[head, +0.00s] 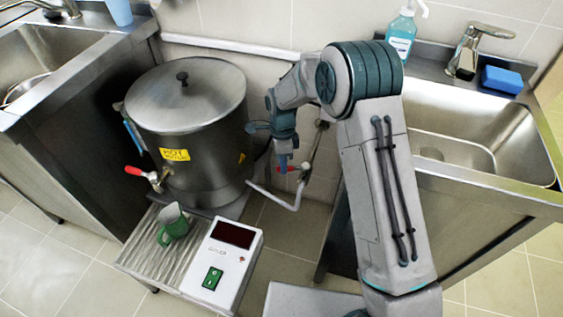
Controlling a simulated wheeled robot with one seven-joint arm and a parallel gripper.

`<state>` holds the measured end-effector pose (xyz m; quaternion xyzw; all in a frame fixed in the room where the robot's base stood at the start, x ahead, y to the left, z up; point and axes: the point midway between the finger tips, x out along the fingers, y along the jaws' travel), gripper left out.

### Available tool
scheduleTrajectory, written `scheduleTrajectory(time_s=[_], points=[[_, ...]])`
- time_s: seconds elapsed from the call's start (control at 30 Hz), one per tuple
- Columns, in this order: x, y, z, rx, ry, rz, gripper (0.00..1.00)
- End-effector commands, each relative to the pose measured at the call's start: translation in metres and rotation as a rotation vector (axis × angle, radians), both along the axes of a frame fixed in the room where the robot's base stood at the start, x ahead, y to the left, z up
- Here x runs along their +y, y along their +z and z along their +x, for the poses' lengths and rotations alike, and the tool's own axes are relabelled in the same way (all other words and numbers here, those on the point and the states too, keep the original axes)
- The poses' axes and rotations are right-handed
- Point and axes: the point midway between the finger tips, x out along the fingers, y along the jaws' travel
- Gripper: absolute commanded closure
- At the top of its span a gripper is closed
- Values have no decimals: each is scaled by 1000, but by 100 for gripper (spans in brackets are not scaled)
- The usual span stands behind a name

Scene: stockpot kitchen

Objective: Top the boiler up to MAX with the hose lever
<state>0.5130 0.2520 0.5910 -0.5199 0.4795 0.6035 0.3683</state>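The boiler (192,135) is a large steel pot with a lid and a yellow "HOT" label, standing at the left centre. A narrow bluish upright strip (133,133), perhaps its level gauge, is on its left side; no level or MAX mark can be read. A pale hose (288,203) bends up from the boiler's lower right side to a wall fitting. A small red part, perhaps the hose lever (279,169), shows at that fitting. My gripper (284,167) points down right by it. I cannot tell whether they touch, or whether the fingers are apart.
A red-handled tap (135,171) is on the boiler's front, above a green mug (173,222) on a ribbed drain tray (138,256). A white control box (228,260) with a dark display stands beside it. Steel sinks flank both sides; the right one (470,125) is behind my arm.

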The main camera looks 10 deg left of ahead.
Motion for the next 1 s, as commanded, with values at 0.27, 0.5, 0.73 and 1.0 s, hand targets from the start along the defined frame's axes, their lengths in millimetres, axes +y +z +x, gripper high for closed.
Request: scheduleTrajectory(time_s=[0.27,0.5,0.73,1.0], points=[[2,4,13,-2,-174,-2,100],[1,3,28,-1,-399,-1,100],[0,1,31,-4,-437,2,100],[0,1,32,-4,-436,2,62]])
